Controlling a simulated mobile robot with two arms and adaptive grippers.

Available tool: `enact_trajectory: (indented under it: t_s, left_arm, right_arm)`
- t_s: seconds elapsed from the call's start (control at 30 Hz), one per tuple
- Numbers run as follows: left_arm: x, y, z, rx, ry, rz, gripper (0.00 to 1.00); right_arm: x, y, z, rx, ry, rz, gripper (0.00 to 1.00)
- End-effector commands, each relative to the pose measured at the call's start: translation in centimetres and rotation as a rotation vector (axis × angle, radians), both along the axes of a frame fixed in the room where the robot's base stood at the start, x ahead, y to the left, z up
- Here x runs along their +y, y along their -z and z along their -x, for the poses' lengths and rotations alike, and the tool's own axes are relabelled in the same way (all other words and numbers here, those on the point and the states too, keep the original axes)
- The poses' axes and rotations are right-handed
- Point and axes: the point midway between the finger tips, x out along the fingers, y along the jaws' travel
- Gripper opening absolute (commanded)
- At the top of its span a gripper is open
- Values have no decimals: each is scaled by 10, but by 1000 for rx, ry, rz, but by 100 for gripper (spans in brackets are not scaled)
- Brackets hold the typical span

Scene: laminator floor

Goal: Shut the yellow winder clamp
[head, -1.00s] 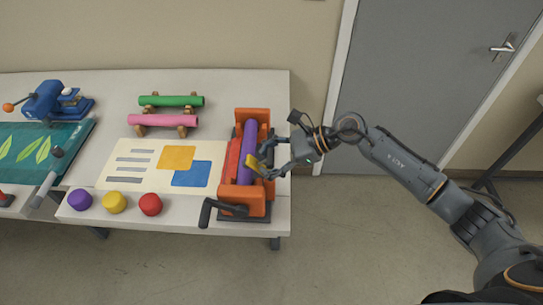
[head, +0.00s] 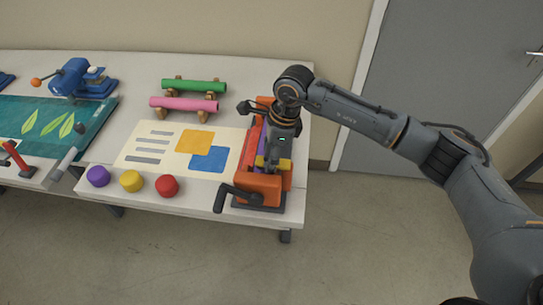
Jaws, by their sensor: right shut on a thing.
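The orange winder (head: 262,187) stands at the right end of the table, with a black crank (head: 232,197) at its front left and a purple roll (head: 261,143) in it. Its yellow clamp (head: 259,161) lies low across the roll near the front end; yellow shows on both sides of my gripper. My right gripper (head: 271,167) points down over the winder and is shut on the yellow clamp. The gripper and wrist hide the clamp's middle and much of the roll, so I cannot tell whether the clamp is fully seated. My left gripper is not in view.
A printed sheet (head: 150,146) lies left of the winder. Purple, yellow and red caps (head: 167,185) stand along the front edge. Pink (head: 184,104) and green (head: 194,87) rolls rest on cradles behind. Open floor lies right of the table.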

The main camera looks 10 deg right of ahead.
Motion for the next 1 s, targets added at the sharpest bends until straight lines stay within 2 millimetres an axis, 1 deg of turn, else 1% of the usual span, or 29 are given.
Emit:
enact_trajectory:
  t_s: [0.03,0.2,0.7,0.73,0.77,0.8,0.87,1.0]
  left_arm:
    - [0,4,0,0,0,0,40]
    - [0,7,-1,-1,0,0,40]
    - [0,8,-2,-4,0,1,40]
    - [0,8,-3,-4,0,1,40]
    - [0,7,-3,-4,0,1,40]
    - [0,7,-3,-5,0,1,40]
    - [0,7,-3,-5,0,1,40]
    - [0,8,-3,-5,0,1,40]
  right_arm:
    - [2,1,-2,1,3,14,0]
    - [2,2,-2,13,6,54,0]
    - [2,1,-2,14,6,69,0]
    - [2,1,-2,14,6,68,62]
    - [2,1,-2,15,5,68,68]
    - [2,1,-2,15,5,68,76]
    - [2,1,-2,16,4,68,88]
    - [2,2,-2,17,3,69,89]
